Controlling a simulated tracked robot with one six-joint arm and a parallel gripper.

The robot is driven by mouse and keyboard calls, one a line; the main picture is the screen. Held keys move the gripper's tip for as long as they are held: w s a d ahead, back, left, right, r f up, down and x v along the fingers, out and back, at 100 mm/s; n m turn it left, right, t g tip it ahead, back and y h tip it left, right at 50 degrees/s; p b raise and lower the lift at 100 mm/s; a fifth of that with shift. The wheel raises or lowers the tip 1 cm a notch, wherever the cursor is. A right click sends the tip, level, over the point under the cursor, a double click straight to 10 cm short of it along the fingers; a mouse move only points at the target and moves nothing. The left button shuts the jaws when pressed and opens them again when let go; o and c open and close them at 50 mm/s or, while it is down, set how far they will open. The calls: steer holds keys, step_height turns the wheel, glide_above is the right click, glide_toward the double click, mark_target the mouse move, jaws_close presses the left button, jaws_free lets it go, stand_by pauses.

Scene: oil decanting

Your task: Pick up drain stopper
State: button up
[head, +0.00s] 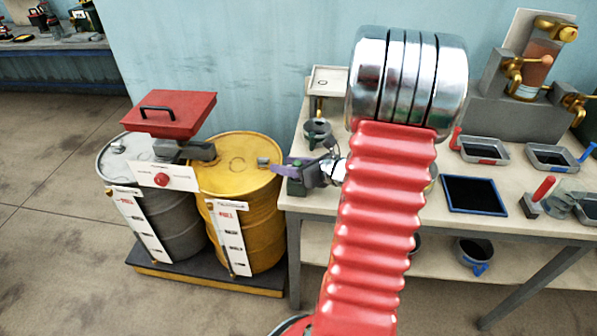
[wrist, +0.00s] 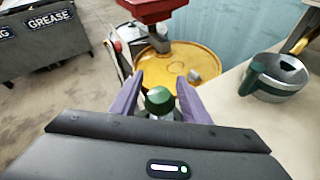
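My gripper reaches over the table's front left corner in the head view (head: 280,170), its purple fingers pointing left toward the yellow drum. In the wrist view the two fingers (wrist: 158,76) are apart. A small green-topped piece with a grey lower part, apparently the drain stopper (wrist: 160,98), shows between them. Gaps show beside its green top; its lower part is partly hidden by my gripper. I cannot tell whether the fingers touch it. In the head view I cannot clearly make it out beside my gripper.
The yellow drum (head: 236,178) and grey drum (head: 170,215) stand left of the table (head: 400,228). A red lid-like piece with a handle (head: 170,115) sits above them. A grey cup with a green handle (wrist: 280,78) stands right of my fingers. Trays (head: 482,151) lie farther right.

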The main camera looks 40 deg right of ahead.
steer(key=c, duration=1)
steer(key=shift+r, duration=0.1)
steer(key=shift+r, duration=4.95)
